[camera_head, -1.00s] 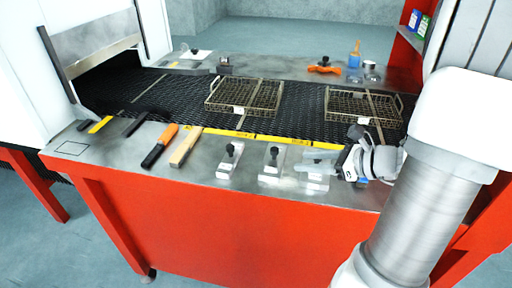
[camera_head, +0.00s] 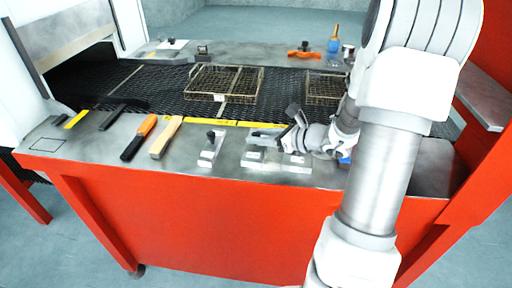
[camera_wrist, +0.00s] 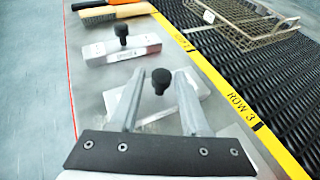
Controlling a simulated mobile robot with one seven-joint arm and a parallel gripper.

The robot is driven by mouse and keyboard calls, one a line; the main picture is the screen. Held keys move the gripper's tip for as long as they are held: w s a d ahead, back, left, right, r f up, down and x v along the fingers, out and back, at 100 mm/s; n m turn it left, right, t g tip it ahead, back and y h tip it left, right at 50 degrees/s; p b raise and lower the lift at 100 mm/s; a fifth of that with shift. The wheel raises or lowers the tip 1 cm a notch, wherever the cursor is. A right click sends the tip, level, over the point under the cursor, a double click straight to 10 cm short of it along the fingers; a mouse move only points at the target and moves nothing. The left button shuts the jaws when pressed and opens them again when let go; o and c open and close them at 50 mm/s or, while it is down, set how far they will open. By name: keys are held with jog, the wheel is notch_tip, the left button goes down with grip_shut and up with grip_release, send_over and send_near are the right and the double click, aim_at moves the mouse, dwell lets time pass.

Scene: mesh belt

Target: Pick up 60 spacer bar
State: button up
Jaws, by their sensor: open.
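Several pale metal bars with black knobs stand on the steel ledge; no size mark is readable, so I cannot tell which is 60. The left bar (camera_head: 208,156) is clear of my gripper and also shows in the wrist view (camera_wrist: 95,55). My gripper (camera_head: 262,134) is above the middle bar (camera_head: 252,156), partly hiding it. In the wrist view, my open gripper (camera_wrist: 158,75) has a finger on either side of the middle bar's knob (camera_wrist: 161,80), with nothing held. Part of that bar (camera_wrist: 188,84) shows beyond the fingers. The right bar (camera_head: 298,163) is partly hidden by my wrist.
An orange-handled brush (camera_head: 138,138) and a wooden-handled tool (camera_head: 165,138) lie left of the bars. A yellow row strip (camera_wrist: 240,105) edges the black mesh belt (camera_head: 150,85). A wire basket (camera_head: 226,84) rests on the belt.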

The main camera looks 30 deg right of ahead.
jog(key=x, duration=0.5)
jog(key=shift+f, duration=0.1)
jog(key=shift+d, duration=0.1)
grip_shut()
